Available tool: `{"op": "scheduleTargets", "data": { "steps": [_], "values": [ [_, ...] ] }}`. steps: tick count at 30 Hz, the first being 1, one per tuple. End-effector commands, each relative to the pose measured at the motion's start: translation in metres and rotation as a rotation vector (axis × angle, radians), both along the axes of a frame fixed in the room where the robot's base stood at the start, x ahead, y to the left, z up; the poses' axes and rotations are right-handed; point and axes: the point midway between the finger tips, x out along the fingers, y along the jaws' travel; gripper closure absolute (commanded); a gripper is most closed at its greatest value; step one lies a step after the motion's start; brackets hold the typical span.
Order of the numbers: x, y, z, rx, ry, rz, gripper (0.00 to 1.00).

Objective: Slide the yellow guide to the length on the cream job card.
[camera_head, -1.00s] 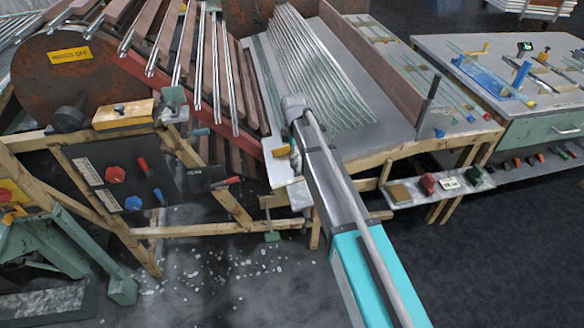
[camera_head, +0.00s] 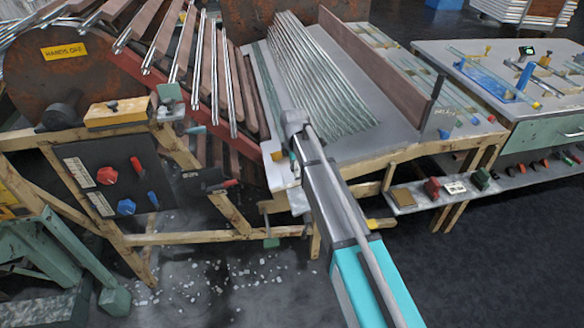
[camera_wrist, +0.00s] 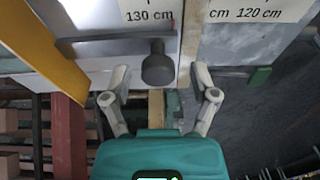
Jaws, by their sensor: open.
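In the wrist view my gripper (camera_wrist: 160,78) is open, its two fingers spread on either side of a dark grey round knob (camera_wrist: 158,64). I cannot tell whether they touch it. Scale labels reading 130 cm (camera_wrist: 150,14) and 120 cm (camera_wrist: 258,14) lie above the fingers, left and right of a wooden strip. In the head view my arm mostly hides this spot; a white plate (camera_head: 283,174) shows beside it. I cannot make out the cream job card's text.
A green block (camera_wrist: 260,77) sits right of the fingers. In the head view, a rack of glass tubes (camera_head: 310,75) stands behind the arm. A control panel (camera_head: 115,180) is at left, a shelf with small blocks (camera_head: 440,192) at right. Glass bits litter the floor.

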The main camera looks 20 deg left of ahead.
Motion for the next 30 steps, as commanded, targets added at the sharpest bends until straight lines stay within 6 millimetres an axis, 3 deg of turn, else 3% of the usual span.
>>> {"op": "scheduleTargets", "data": {
  "steps": [6, 18, 25, 30],
  "values": [
    [0.0, 0.0, 0.0, 0.0, 0.0, 0.0, 0.26],
    [0.0, 0.0, 0.0, 0.0, 0.0, 0.0, 1.0],
    [-0.002, -0.002, 0.0, -0.001, 0.001, -0.001, 1.0],
    [-0.018, -0.012, 0.0, -0.001, 0.001, -0.001, 1.0]
  ]
}}
